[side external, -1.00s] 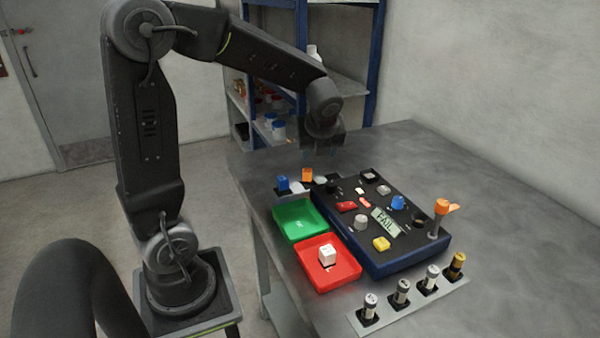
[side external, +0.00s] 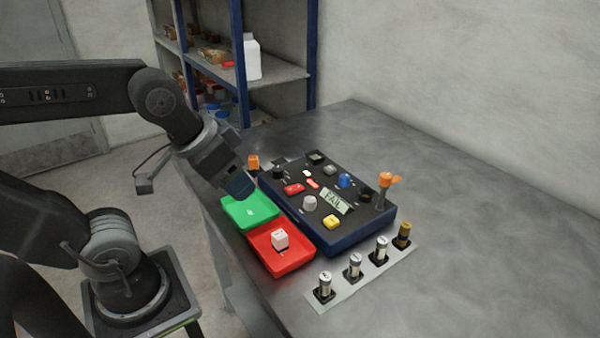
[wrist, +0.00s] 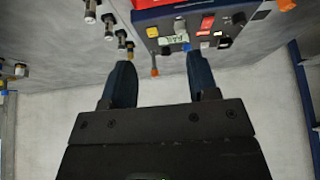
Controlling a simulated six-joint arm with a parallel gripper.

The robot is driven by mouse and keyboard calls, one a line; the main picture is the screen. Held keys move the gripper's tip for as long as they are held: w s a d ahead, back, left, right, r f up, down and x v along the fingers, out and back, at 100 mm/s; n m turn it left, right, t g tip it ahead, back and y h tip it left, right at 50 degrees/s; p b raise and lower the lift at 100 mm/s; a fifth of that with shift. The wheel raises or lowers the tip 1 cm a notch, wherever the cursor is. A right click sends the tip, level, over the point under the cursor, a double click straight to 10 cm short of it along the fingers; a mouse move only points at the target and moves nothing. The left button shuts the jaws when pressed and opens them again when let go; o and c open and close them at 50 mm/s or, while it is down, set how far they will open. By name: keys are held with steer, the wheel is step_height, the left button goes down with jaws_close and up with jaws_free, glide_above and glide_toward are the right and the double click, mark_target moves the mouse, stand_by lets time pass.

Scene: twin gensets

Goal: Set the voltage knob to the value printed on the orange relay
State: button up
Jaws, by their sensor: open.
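The orange relay (side external: 253,162) stands at the far left of the control panel (side external: 340,237); its printed value is too small to read. The panel carries a grey knob (side external: 309,202), a blue knob (side external: 345,180) and black knobs; I cannot read which is the voltage knob. The panel's display (side external: 335,201) seems to read FAIL. My gripper (side external: 240,186) is tilted down over the far end of the green tray, left of the panel, apart from the knobs. In the wrist view my gripper (wrist: 160,58) has its two dark fingers apart, with nothing between them.
The green tray (side external: 236,214) and the red tray (side external: 290,264) lie along the panel's left side. A white block (side external: 280,238) sits in the red tray. An orange-topped lever (side external: 386,184) stands at the panel's right; several cylinders (side external: 354,267) line the front strip. The table's right side is clear.

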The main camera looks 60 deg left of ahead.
steer(key=w+r+m+g, duration=0.1)
steer(key=w+r+m, duration=0.15)
steer(key=w, duration=0.45)
steer(key=m+g, duration=0.5)
steer(key=m, duration=0.2)
glide_above(345, 176)
step_height(345, 176, down, 4)
steer(key=shift+n, duration=0.25)
step_height(345, 176, down, 14)
steer(key=shift+r, duration=0.1)
steer(key=shift+c, duration=0.4)
steer(key=c, duration=0.8)
steer(key=shift+c, duration=0.2)
